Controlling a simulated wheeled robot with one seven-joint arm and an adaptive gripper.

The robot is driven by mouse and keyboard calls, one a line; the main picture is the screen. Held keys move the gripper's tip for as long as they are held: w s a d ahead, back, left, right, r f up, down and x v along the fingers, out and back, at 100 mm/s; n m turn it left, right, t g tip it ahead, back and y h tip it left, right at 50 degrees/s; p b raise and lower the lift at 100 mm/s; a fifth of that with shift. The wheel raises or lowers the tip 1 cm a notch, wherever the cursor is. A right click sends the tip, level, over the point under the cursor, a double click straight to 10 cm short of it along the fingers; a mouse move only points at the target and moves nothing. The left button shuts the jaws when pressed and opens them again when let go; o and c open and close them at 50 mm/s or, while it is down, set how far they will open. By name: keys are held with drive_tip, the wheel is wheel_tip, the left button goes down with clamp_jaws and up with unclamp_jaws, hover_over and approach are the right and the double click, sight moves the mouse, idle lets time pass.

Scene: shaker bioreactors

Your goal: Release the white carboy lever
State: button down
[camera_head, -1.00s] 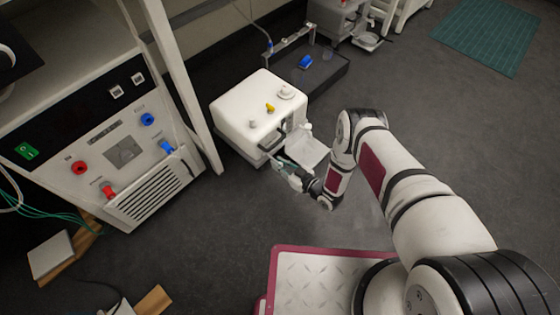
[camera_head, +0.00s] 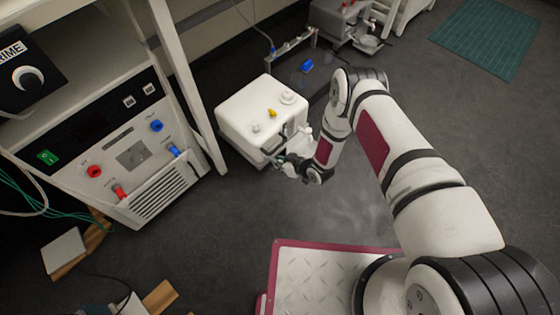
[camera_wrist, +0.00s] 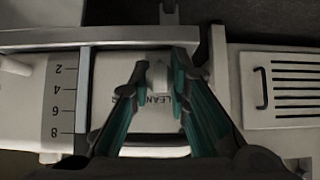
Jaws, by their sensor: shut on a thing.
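The white carboy (camera_head: 245,118) is a boxy white container on the floor, left of my arm, with a yellow knob on top. My gripper (camera_head: 277,161) is at its near right side, low down. In the wrist view, my gripper's green-edged fingers (camera_wrist: 159,72) close around a small pale lever (camera_wrist: 157,80). The lever stands in front of a white face with partly hidden lettering. A dark handle-like bar (camera_wrist: 155,139) lies below it. In the head view, the lever is too small to make out.
A control cabinet (camera_head: 130,155) stands left of the carboy. Dark floor lies open in front of it.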

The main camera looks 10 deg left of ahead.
drive_tip(key=c, duration=1.5)
unclamp_jaws()
drive_tip(key=v, duration=1.2)
